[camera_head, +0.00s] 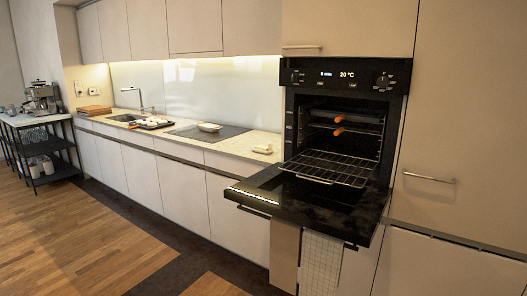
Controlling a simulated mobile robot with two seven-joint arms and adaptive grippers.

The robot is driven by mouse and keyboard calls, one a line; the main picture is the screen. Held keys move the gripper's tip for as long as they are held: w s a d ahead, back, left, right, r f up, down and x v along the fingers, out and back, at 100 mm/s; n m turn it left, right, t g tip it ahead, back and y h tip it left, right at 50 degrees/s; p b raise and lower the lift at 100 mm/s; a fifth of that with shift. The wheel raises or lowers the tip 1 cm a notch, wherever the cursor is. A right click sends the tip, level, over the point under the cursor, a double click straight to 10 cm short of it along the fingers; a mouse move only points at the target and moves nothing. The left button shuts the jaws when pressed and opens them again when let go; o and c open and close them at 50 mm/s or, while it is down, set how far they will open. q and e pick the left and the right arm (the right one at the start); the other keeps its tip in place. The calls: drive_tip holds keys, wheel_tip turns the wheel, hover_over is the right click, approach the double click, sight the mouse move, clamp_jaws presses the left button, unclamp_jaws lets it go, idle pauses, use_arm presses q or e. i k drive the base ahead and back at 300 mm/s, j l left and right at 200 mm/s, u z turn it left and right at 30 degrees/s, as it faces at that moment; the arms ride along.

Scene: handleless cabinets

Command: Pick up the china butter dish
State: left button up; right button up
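A small cream-white lidded-looking item (263,149), which may be the china butter dish, sits on the countertop just left of the oven. A larger white dish (209,127) rests on the black hob further left. Both are too small in view to tell for certain which is the butter dish. Neither of my grippers is in view.
The oven door (305,198) is folded down and juts out, with two cloths (320,262) hanging from its handle. An oven rack (328,167) is partly pulled out. A tray with items (152,123) lies near the sink. A coffee trolley (38,120) stands far left. The wooden floor is clear.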

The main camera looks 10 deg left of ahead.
sight(265, 150)
drive_tip(key=i+j+u, duration=0.15)
drive_tip(key=u, duration=0.2)
drive_tip(key=i+u, duration=0.2)
drive_tip(key=u, duration=0.15)
drive_tip(key=i+j+u, duration=0.1)
drive_tip(key=i+u, duration=0.6)
drive_tip(key=i, duration=0.5)
drive_tip(key=i+l+u, duration=0.1)
drive_tip(key=i+u, duration=0.3)
drive_tip(key=i, duration=0.45)
drive_tip(key=i+z, duration=0.25)
drive_tip(key=i, duration=0.35)
drive_tip(key=i+j+z, duration=0.2)
drive_tip(key=i, duration=0.4)
drive_tip(key=i+j+z, duration=0.1)
drive_tip(key=i+z, duration=0.15)
drive_tip(key=i, duration=0.4)
drive_tip(key=i+z, duration=0.1)
drive_tip(key=z, duration=0.35)
drive_tip(key=i+z, duration=0.1)
drive_tip(key=z, duration=0.4)
drive_tip(key=j+z, duration=0.1)
drive_tip(key=z, duration=0.35)
drive_tip(key=i+j+z, duration=0.1)
drive_tip(key=z, duration=0.35)
